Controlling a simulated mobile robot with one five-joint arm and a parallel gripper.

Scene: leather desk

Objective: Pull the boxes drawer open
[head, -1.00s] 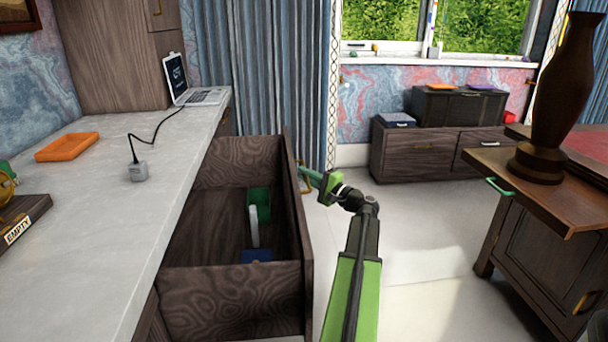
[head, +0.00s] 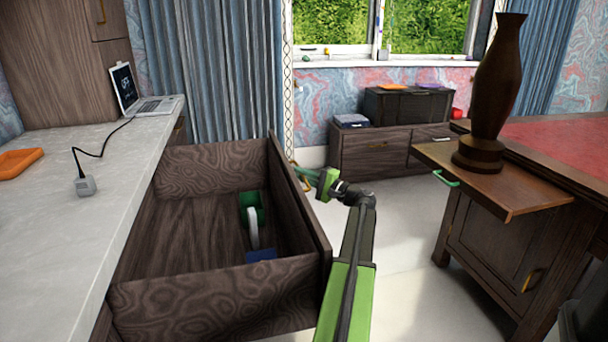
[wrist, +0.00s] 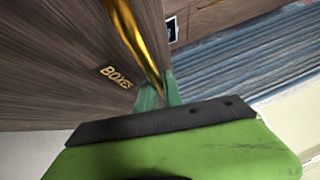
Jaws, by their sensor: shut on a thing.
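The boxes drawer (head: 215,288) stands pulled well out from under the grey counter. Inside it I see a green box, a white item and a blue box near its front panel. In the wrist view its wooden front (wrist: 60,60) carries gold letters reading "BOXES". The brass handle (wrist: 146,50) crosses the wrist view, and it shows small in the head view (head: 307,183). My gripper (head: 318,177) is at the outer side of the drawer front, shut on the handle. Its green fingers (wrist: 158,95) meet around the handle's lower end in the wrist view.
A desk (head: 500,240) with a brown vase (head: 492,95) stands at the right. Pale floor lies between.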

